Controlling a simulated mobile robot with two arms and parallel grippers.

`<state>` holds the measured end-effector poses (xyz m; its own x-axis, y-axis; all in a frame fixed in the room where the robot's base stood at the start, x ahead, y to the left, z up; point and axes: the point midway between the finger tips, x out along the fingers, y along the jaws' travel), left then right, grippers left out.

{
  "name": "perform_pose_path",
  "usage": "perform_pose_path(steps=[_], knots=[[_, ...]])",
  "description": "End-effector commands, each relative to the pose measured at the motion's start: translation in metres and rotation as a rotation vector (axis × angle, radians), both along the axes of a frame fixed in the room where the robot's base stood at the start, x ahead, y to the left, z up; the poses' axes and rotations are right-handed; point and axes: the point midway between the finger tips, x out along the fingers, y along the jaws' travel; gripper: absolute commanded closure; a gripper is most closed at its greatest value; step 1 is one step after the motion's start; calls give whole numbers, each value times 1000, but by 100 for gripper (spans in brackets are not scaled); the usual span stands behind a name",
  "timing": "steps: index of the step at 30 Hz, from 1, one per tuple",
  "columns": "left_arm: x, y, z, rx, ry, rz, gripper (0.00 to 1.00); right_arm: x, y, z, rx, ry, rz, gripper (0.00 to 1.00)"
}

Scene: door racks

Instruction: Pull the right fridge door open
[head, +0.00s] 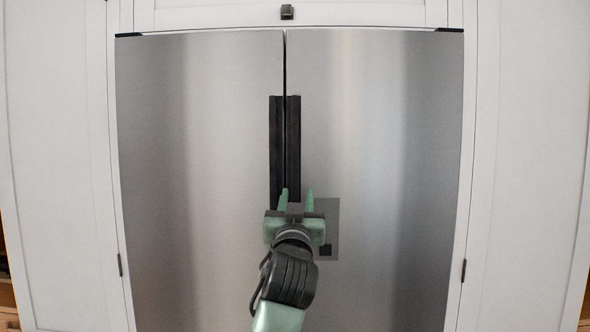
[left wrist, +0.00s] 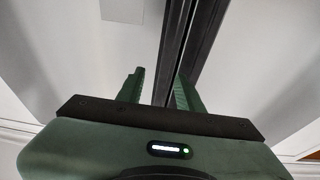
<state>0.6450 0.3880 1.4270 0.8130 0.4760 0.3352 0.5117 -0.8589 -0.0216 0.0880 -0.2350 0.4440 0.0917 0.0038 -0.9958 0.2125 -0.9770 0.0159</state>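The right fridge door (head: 385,130) is brushed steel and stands closed beside the left door (head: 195,140). Its dark vertical handle (head: 294,140) runs along the centre seam, next to the left door's handle (head: 276,140). My left gripper (head: 296,195) is at the lower end of the handles, with its green fingers open. In the left wrist view, the right door's handle (left wrist: 177,40) runs down into the gap between the open fingers (left wrist: 160,88). The fingers do not look closed on it; I cannot tell how deep it sits. My right gripper is in neither view.
A grey dispenser panel (head: 331,215) is on the right door, just right of my left gripper. White cabinet panels (head: 530,150) frame the fridge on both sides. A small dark knob (head: 287,12) is on the cabinet above.

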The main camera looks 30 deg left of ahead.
Motion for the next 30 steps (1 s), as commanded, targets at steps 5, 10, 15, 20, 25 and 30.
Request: perform_pose_path(steps=[5,10,15,20,25,30], knots=[[0,8,32,8,-56,15,64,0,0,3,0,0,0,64],[18,20,43,9,-54,15,64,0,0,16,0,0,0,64],[40,33,53,9,-53,14,64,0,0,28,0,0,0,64],[53,40,57,9,-53,13,64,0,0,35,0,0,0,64],[58,43,58,8,-55,13,64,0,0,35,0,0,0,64],[58,43,57,8,-55,13,64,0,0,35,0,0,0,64]])
